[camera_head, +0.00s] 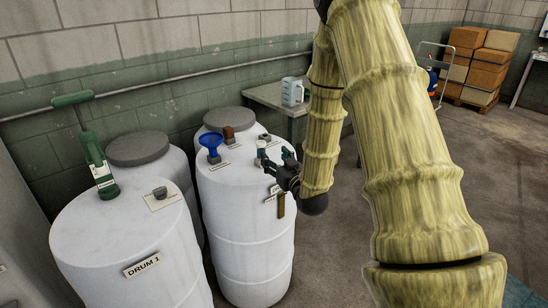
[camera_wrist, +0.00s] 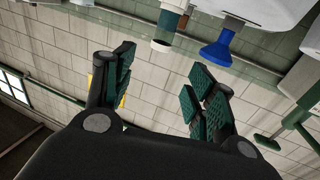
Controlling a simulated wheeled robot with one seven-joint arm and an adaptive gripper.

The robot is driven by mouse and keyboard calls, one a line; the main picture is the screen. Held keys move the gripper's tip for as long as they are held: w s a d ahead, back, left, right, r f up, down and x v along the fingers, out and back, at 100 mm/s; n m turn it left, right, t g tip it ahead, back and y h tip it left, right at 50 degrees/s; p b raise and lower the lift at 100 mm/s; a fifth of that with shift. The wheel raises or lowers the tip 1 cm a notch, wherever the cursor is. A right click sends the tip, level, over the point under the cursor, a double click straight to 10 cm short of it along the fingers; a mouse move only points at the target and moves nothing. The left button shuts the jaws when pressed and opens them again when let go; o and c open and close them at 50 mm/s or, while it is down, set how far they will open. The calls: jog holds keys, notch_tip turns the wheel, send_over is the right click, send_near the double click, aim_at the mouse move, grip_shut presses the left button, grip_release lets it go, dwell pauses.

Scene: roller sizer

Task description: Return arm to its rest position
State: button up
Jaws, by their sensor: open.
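My gripper (camera_head: 275,162) is open, beside the right edge of the second white drum's top in the head view. In the wrist view its green-padded fingers (camera_wrist: 162,88) stand apart with nothing between them. My arm bends down to it from the top of the head view. A small green-and-white cylinder (camera_head: 261,150) stands on the drum just left of the fingers; it also shows in the wrist view (camera_wrist: 165,30), apart from them. A blue funnel (camera_head: 211,144) stands further left and shows in the wrist view too (camera_wrist: 217,52).
The second drum (camera_head: 245,215) also bears a brown piece (camera_head: 229,134). Drum 1 (camera_head: 140,245) at left carries a tall green-handled pump (camera_head: 97,155). A table (camera_head: 270,95) with a pale jug (camera_head: 292,92) stands behind. Boxes (camera_head: 484,65) stand far right; floor before them is clear.

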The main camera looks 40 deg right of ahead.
dwell(0.4)
jog(key=s+a+f+g+y, duration=0.1)
jog(key=s+a+f+g, duration=0.3)
jog(key=f, duration=0.5)
jog(key=s+a+f+n+g+p, duration=0.1)
jog(key=s+a+f+g, duration=0.1)
jog(key=s+a+f, duration=0.55)
jog(key=s+a+f+g+y, duration=0.1)
jog(key=s+a+f+g, duration=0.15)
jog(key=f, duration=0.75)
jog(key=s+a+f+g, duration=0.3)
jog(key=s+a+f, duration=0.1)
jog(key=s, duration=0.5)
jog(key=s+a+f+g+y+p, duration=0.1)
jog(key=s+a+f+g, duration=0.2)
jog(key=s, duration=0.6)
jog(key=s+a+f+g, duration=0.3)
jog(key=s+a+f, duration=0.1)
jog(key=s, duration=0.5)
jog(key=shift+a+f+n, duration=0.4)
jog(key=shift+a, duration=0.25)
jog(key=shift+w, duration=0.1)
